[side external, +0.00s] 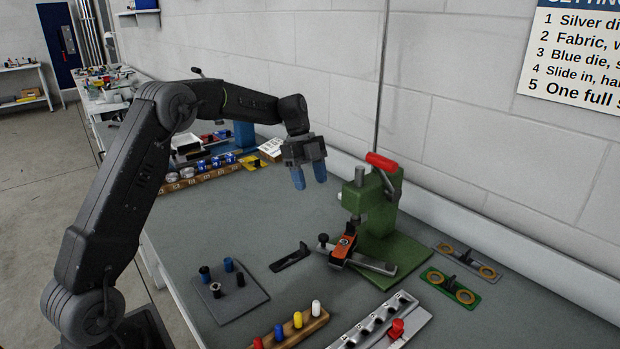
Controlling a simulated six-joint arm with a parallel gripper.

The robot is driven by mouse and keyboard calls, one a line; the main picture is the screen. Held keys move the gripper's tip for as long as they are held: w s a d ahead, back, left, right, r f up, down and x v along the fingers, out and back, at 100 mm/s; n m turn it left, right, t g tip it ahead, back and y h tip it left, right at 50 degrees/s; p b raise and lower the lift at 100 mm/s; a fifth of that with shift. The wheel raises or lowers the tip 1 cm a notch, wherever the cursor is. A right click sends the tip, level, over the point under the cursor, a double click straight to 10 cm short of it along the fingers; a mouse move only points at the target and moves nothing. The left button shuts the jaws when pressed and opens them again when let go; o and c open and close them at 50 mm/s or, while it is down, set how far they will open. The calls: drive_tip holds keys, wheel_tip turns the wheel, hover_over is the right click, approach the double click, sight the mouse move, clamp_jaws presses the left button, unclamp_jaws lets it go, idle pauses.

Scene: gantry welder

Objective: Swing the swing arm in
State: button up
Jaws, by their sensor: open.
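A green press (379,228) with a red-topped lever (382,161) stands on the bench, right of centre. At its front left are an orange and black arm-like piece (343,249), which looks like the swing arm, and a grey metal bar (372,265) running under it. A black knob (323,238) stands at the bar's left end. How far in the swing arm sits under the press head is too small to tell. My gripper (311,184), with blue fingers pointing down, is open and empty. It hangs in the air left of and behind the press, apart from it.
A plate with blue and black pegs (228,291) and a wooden strip with coloured pegs (290,332) lie in front. A grey rail (375,322) lies front right. Two plates with rings (450,286) (466,261) lie right. The bench left of the press is mostly clear.

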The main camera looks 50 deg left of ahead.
sight(323, 235)
drive_tip(key=d+f+n, duration=0.1)
drive_tip(key=f, duration=0.3)
drive_tip(key=d+f+n+t, duration=0.1)
drive_tip(key=d+f+n, duration=0.1)
drive_tip(key=f, duration=0.2)
drive_tip(key=d+f+n+t, duration=0.1)
drive_tip(key=d+f+n, duration=0.1)
drive_tip(key=f, duration=0.2)
drive_tip(key=shift+s+f, duration=0.3)
drive_tip(key=shift+f, duration=0.1)
drive_tip(key=shift+c, duration=0.4)
clamp_jaws()
